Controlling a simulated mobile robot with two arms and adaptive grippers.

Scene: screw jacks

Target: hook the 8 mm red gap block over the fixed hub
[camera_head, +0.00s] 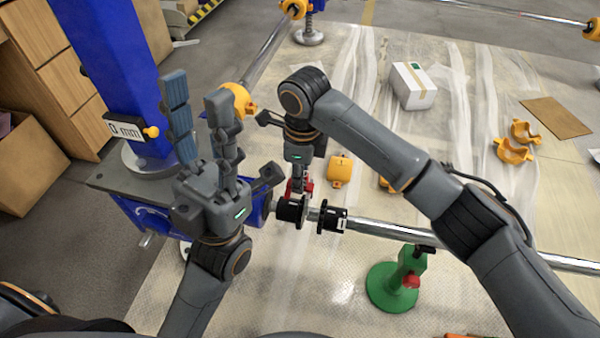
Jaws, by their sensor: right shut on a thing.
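The red gap block (308,185) is partly hidden by my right gripper (298,183), which is shut on it. The gripper points down and holds the block at the near black hub (290,209), beside the blue housing. I cannot tell whether the block touches the hub or sits over it. A second black hub (333,219) is just to the right on the steel shaft (385,231), with a short gap between the two. My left gripper (196,95) is open and empty, fingers pointing up, in front of the blue column.
A blue column (115,60) with a "0 mm" sign (125,130) stands at left. A green stand (393,285) with a red knob is in front of the shaft. Orange clamps (515,150) and a white box (413,86) lie on the covered floor, with clear room between.

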